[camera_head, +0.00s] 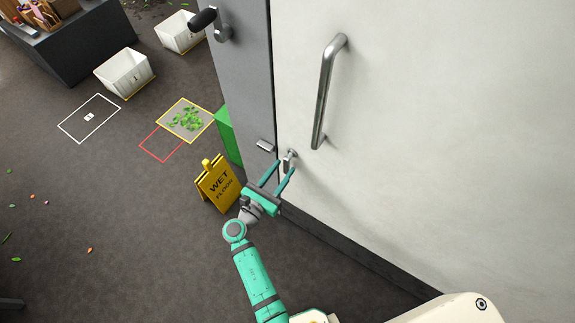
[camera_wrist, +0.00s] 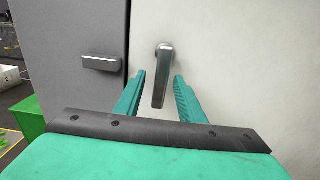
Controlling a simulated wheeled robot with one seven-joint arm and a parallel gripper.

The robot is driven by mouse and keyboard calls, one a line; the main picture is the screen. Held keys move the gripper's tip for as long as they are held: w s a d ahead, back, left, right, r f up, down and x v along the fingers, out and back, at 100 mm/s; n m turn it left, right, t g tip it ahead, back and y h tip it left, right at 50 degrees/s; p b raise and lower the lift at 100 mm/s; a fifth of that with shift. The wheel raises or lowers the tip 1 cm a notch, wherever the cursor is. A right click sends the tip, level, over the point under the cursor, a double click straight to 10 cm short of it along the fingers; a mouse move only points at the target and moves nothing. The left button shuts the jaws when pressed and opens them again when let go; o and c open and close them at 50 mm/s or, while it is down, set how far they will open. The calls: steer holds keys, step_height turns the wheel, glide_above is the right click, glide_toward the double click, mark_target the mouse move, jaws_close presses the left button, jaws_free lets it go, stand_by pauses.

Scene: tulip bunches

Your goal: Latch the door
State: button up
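The white door (camera_head: 440,130) fills the right of the head view, with a long steel pull handle (camera_head: 325,90). A small metal latch lever (camera_head: 288,160) is mounted low near the door's left edge. In the wrist view the lever (camera_wrist: 160,85) hangs straight down from its round pivot. A metal keeper (camera_head: 265,145) sits on the grey frame (camera_wrist: 75,50) left of the lever, also visible in the wrist view (camera_wrist: 101,63). My gripper (camera_head: 277,175) is open, its teal fingers (camera_wrist: 158,90) on either side of the lever with gaps visible. Contact with the door cannot be told.
A yellow wet floor sign (camera_head: 218,184) stands left of my gripper. A green box (camera_head: 229,136) is beside the frame. A dark lever handle (camera_head: 203,19) juts from the frame's upper part.

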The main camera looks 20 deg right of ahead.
steer(key=shift+x, duration=1.45)
